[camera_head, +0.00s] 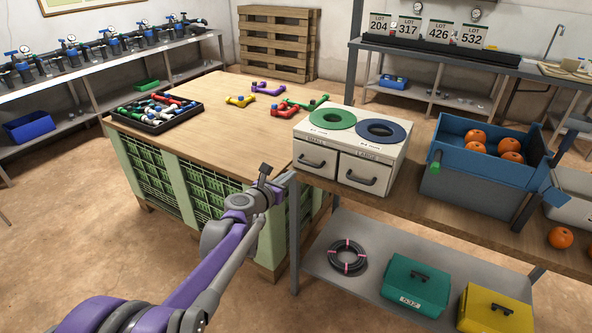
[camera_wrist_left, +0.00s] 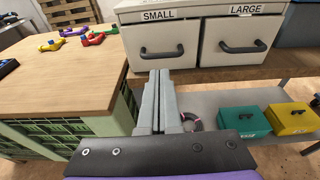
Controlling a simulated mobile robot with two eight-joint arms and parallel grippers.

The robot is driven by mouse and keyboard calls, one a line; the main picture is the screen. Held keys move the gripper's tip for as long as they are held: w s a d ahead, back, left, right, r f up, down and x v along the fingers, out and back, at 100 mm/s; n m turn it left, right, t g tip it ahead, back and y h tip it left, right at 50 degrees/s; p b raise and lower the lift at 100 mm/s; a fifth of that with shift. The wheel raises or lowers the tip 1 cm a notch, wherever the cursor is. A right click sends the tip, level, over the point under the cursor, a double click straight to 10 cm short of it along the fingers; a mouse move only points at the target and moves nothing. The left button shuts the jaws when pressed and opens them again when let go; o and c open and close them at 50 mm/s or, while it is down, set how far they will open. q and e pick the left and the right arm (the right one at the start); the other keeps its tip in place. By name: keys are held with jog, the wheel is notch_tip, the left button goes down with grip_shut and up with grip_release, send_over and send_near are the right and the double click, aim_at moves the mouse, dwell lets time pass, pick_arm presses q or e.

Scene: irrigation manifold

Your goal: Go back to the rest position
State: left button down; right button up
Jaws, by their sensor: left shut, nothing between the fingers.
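My left arm comes in from the lower left in the head view. Its gripper (camera_head: 266,170) is over the gap between the wooden worktable (camera_head: 203,93) and the side bench (camera_head: 408,207). In the left wrist view the gripper fingers (camera_wrist_left: 160,84) lie side by side, shut and empty, in front of the white sorter box (camera_wrist_left: 195,82). The sorter box (camera_head: 346,160) has a drawer marked SMALL and a drawer marked LARGE, both closed. My right gripper is not in view.
A black tray (camera_head: 190,113) of fittings and several coloured pipe pieces lie on the worktable. A blue crate (camera_head: 456,185) with oranges stands on the bench. A hose coil (camera_head: 348,257), green case (camera_head: 416,287) and yellow case (camera_head: 494,312) are on the lower shelf.

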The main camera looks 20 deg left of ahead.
pick_arm(q)
jog(key=s+d+m+g+h+p, duration=0.3)
jog(key=s+d+m+g+p, duration=0.35)
jog(key=s+d+m, duration=1.15)
jog(key=s+a+f+m+g+y+p, duration=0.1)
jog(key=s+a+m+g+y+p, duration=0.1)
jog(key=s+m, duration=0.6)
jog(key=s+a+f+m+g+y+p, duration=0.1)
jog(key=s+f+m+y+p, duration=0.1)
jog(key=s+m, duration=0.7)
jog(key=shift+a+g, duration=0.35)
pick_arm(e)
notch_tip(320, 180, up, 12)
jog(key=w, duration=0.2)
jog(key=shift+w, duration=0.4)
